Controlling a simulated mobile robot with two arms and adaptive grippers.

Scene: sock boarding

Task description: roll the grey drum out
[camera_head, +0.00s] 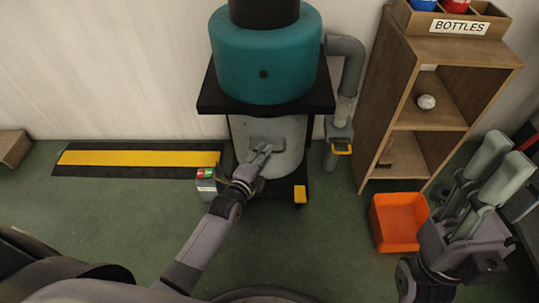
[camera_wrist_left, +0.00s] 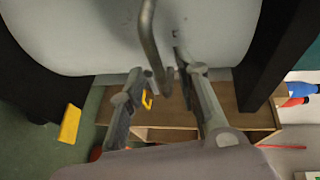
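The grey drum (camera_head: 291,128) stands under the teal machine body (camera_head: 264,60), between the dark legs of its stand. In the left wrist view its pale wall (camera_wrist_left: 80,30) fills the top. A grey bar handle (camera_wrist_left: 150,35) stands out from the wall. My left gripper (camera_head: 266,150) is at the drum's front. In the left wrist view its fingers (camera_wrist_left: 158,62) are apart, one on each side of the handle, with gaps visible. My right gripper (camera_head: 500,152) is at the right, empty, with its fingers apart, far from the drum.
A small box with red and green buttons (camera_head: 206,185) and a yellow pedal (camera_head: 300,194) flank the drum. A black and yellow floor strip (camera_head: 140,158) lies left. An orange bin (camera_head: 398,222) and wooden shelf (camera_head: 385,95) stand right. The green floor in front is clear.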

